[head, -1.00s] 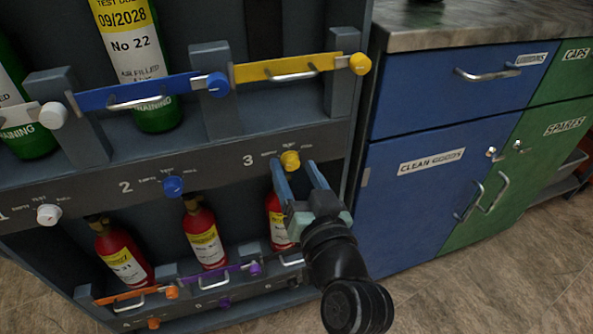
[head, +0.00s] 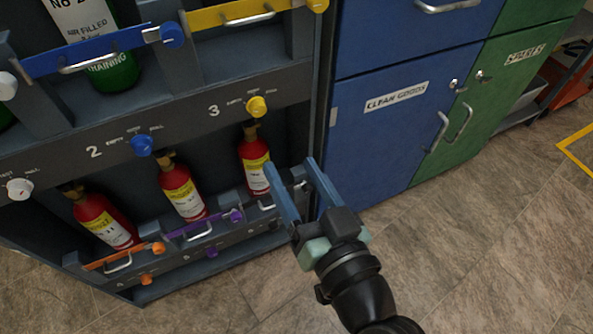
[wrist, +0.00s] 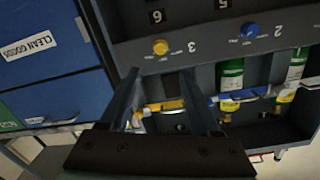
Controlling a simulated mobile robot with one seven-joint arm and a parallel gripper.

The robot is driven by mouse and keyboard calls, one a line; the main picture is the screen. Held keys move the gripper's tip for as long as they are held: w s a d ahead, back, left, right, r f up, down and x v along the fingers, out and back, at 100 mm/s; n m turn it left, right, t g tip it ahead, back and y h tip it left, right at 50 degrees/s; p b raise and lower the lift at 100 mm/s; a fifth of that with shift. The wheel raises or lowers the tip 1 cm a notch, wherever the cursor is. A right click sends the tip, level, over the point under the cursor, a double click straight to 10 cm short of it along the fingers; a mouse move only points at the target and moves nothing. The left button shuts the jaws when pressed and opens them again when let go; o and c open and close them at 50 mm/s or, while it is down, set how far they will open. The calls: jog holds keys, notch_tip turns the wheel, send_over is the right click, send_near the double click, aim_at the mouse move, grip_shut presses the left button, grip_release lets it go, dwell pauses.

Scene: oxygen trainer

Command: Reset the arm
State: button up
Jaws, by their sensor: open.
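My gripper (head: 290,177) is open and empty in the head view, with its two blue-grey fingers apart. It is in front of the lower right part of the dark cylinder rack (head: 190,112), near the rack's right edge. In the wrist view my gripper (wrist: 160,85) also shows open, with nothing held between its fingers.
Red cylinders (head: 182,190) stand in the rack's lower row behind coloured bars. The blue cupboard (head: 375,150) and the green cupboard (head: 470,110) stand to the right. Open tiled floor (head: 500,240) lies in front of the cupboards.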

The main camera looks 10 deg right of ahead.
jog(key=shift+s, duration=0.1)
dwell(0.5)
jog(key=w+a+r+n+t+h+p, duration=0.1)
jog(key=w+r+t, duration=0.2)
jog(key=r, duration=1)
jog(key=w+a+r+n+t+h+p, duration=0.1)
jog(key=w+r+t+p, duration=0.1)
jog(key=r, duration=1.1)
jog(key=s+a+r+m+t+h+p, duration=0.1)
jog(key=s+r+t+p, duration=0.2)
jog(key=r, duration=0.7)
jog(key=s+a+r+m+t+h, duration=0.1)
jog(key=s+r+t+h, duration=0.2)
jog(key=r, duration=0.8)
notch_tip(320, 180, up, 36)
jog(key=y+p, duration=0.1)
jog(key=p, duration=3.5)
jog(key=shift+s+f, duration=0.25)
jog(key=shift+s, duration=0.15)
jog(key=shift+d, duration=0.1)
